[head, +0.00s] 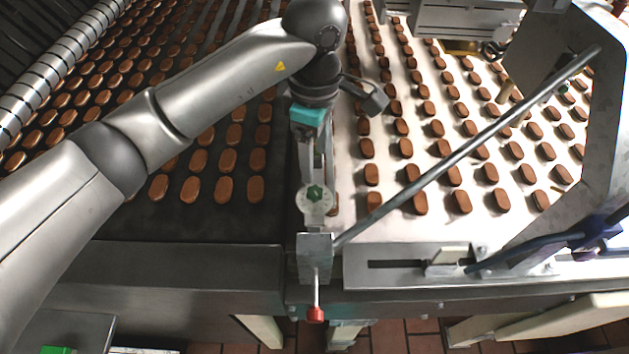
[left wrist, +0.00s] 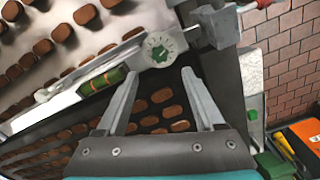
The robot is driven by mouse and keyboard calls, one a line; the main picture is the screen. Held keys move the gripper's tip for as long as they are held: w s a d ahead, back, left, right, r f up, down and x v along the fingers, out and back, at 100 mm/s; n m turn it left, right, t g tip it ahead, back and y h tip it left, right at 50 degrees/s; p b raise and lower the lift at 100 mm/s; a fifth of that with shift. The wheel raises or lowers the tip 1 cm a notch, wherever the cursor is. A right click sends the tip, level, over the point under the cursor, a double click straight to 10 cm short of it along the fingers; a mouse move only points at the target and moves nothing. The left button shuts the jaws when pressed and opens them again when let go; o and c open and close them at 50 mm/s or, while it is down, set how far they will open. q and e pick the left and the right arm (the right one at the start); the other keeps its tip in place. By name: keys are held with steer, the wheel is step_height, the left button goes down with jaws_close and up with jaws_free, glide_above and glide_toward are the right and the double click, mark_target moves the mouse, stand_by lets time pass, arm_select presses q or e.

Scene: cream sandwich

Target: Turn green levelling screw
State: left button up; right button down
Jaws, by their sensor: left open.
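The green levelling screw (head: 315,193) sits on a pale round dial at the metal bracket between the two conveyors. It also shows in the left wrist view (left wrist: 160,53), with marks around its rim. My left gripper (head: 318,170) points down from its teal wrist band, close to the screw. In the left wrist view its two fingers (left wrist: 160,74) are spread apart with nothing between them, and the screw appears just beyond the tips. Contact with the screw is not visible. My right gripper is not in view.
A green level vial (left wrist: 102,80) lies beside the dial. A red-tipped lever (head: 316,314) hangs at the bracket's front. A long metal rod (head: 470,145) slants up to the right. Rows of brown biscuits lie on the dark conveyor (head: 125,222) and the pale conveyor (head: 352,222).

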mark_target(315, 191)
arm_select(q)
step_height(315, 191, down, 9)
steer(key=shift+r+p, duration=0.1)
steer(key=shift+p, duration=0.25)
jaws_close()
stand_by(0.5)
